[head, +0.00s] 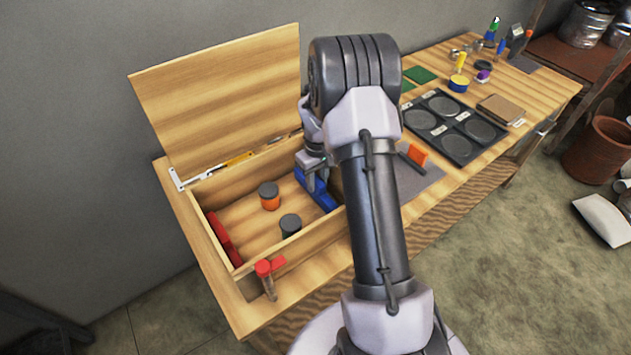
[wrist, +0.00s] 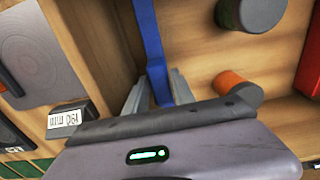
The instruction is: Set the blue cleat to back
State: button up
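The wooden box (head: 205,240) stands open at the left end of the bench. The blue cleat (head: 322,194) is a long blue piece inside the box, along its right wall. In the wrist view the blue cleat (wrist: 150,40) runs as a strip down to between my fingers. My gripper (head: 312,172) reaches down into the box at this cleat. In the wrist view my gripper (wrist: 160,90) has one finger on each side of the blue piece, close against it. The finger tips' contact is partly hidden by the gripper body.
A red cleat (head: 223,240) lies along the box's left wall. An orange dark-topped cylinder (head: 269,196) and a green one (head: 290,225) stand on the box floor. The lid (head: 225,95) stands raised behind. A red clamp (head: 267,272) is at the front wall. A black tray (head: 455,126) is farther right.

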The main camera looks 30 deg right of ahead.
jog(key=shift+o, duration=0.9)
notch_tip(320, 180, up, 17)
jog(key=p, duration=0.5)
jog(key=shift+r, duration=0.2)
